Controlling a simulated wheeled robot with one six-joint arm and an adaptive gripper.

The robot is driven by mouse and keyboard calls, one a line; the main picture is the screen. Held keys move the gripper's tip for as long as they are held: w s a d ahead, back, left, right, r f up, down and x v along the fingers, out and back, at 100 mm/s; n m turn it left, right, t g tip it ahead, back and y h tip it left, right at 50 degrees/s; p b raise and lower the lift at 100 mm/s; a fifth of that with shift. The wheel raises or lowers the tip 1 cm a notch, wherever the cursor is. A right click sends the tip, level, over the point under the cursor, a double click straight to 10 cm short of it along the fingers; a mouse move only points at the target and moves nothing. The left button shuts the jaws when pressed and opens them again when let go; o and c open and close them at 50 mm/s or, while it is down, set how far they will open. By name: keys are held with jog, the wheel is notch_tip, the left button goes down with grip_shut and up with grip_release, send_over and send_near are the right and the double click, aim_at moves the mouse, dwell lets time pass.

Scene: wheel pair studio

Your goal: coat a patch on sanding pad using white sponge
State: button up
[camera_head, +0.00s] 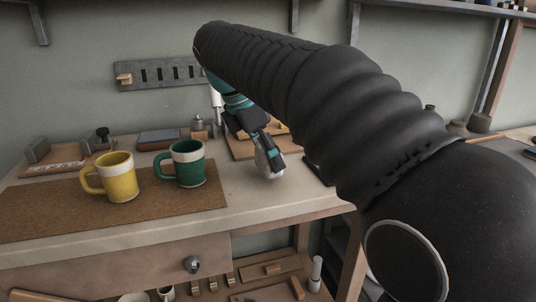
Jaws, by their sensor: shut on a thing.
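My gripper (271,158) points down over the right part of the workbench, beyond the green mug. It is shut on a whitish thing, which looks like the white sponge (262,165); the fingers hide part of it. The sponge is low, close to the bench top, but I cannot tell whether it touches. A flat grey pad with a brown edge (158,138) lies at the back of the bench, left of the gripper; it may be the sanding pad. A dark flat thing (317,170) right of the gripper is mostly hidden by my arm.
A yellow mug (121,181) and a green mug (188,168) stand on a brown mat (48,212). A wooden tray (62,163) is at the back left. A wooden board (243,150) lies behind the gripper. Bare bench (245,205) shows in front of it.

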jog(key=shift+r+p, duration=0.3)
jog(key=shift+r, duration=1.9)
dwell(1.1)
